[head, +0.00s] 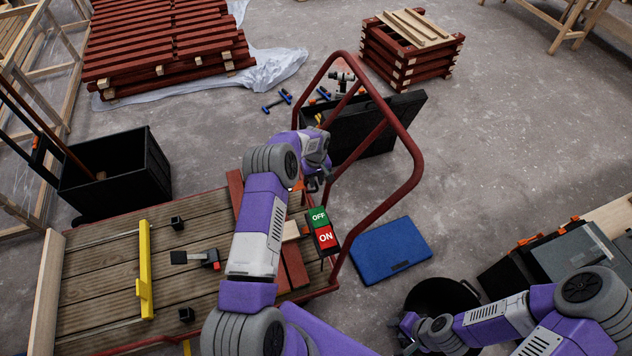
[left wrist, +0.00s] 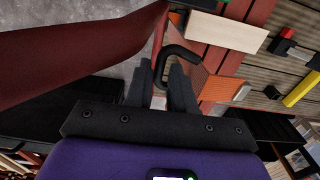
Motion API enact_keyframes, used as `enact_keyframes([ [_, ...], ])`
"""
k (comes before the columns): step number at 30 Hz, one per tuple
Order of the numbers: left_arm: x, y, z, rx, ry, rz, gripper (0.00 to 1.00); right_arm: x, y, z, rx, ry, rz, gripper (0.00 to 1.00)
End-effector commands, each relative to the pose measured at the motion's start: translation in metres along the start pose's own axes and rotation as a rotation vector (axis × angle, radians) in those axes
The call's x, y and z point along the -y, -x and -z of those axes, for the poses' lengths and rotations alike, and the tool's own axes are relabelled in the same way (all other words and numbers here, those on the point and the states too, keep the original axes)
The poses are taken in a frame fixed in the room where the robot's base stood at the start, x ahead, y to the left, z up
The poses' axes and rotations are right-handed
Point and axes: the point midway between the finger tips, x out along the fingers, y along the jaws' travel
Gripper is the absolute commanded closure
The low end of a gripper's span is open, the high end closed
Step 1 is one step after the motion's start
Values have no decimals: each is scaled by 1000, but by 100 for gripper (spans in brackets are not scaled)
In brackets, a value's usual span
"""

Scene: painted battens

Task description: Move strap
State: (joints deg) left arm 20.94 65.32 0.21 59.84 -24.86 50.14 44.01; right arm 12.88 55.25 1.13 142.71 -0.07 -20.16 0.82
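My left gripper (head: 314,184) is by the red cart handle, above the cart's right end. In the left wrist view its two dark fingers (left wrist: 164,84) stand close together with a black hook (left wrist: 180,50) between them, and they appear shut on it. An orange woven patch (left wrist: 212,90), which looks like the strap, lies beside the hook. Most of the strap is hidden in the head view behind my left arm. My right gripper (head: 403,330) is low at the right, over the black bucket (head: 445,298); whether it is open is unclear.
The red handle (head: 412,150) of the plank cart (head: 100,280) arches close to my left gripper. A green and red OFF/ON sign (head: 321,229) is just below. A yellow bar (head: 145,265) lies on the cart.

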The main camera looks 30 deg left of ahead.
Motion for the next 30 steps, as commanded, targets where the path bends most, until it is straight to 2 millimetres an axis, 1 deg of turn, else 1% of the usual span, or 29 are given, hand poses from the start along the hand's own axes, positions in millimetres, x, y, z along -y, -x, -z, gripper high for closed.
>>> enact_keyframes([
  [8,0,-2,0,-1,0,0,77,0,0,0,0,0,0,62],
  [9,0,-2,0,0,0,0,78,0,0,0,0,0,0,62],
  [13,0,-2,0,0,0,0,98,0,0,0,0,0,0,62],
  [14,0,-2,0,0,0,0,100,0,0,0,0,0,0,62],
  [25,1,-2,0,1,2,-2,100,0,0,0,0,0,0,62],
  [30,9,0,0,2,5,-19,100,1,2,0,0,0,0,62],
])
